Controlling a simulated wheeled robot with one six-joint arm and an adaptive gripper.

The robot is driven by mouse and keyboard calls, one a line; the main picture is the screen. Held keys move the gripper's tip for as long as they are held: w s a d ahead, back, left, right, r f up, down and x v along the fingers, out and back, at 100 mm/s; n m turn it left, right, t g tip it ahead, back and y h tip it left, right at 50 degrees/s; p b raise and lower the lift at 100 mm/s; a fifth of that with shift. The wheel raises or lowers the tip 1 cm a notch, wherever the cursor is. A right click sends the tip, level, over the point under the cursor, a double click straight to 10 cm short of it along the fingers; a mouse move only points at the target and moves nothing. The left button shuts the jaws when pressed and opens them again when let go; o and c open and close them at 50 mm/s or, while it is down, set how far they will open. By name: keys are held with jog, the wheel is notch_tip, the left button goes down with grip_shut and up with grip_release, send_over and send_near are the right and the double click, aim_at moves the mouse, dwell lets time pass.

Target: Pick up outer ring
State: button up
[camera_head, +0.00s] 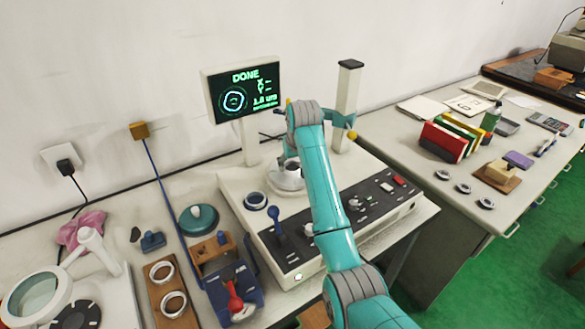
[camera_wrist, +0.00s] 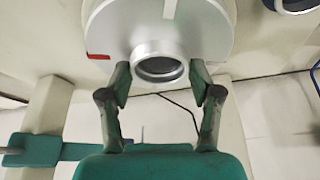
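A bright metal ring (camera_wrist: 160,49) sits on the round silver stage (camera_wrist: 105,32) of the measuring machine in the wrist view. My gripper (camera_wrist: 160,78) is open, with one finger on each side of the ring. Small gaps seem to show between the fingertips and the ring; whether either touches is hard to tell. In the head view the stage (camera_head: 287,180) is partly covered by my teal arm, and my fingers cannot be made out clearly there.
The machine's screen (camera_head: 246,91) reads DONE, and a white column (camera_head: 347,105) stands behind my arm. A wooden holder (camera_head: 159,292) with two rings is at the lower left. Several small rings, one of them here (camera_head: 463,188), lie on the right table.

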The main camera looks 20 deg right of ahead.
jog(key=shift+c, duration=0.9)
notch_tip(320, 180, up, 15)
dwell(0.8)
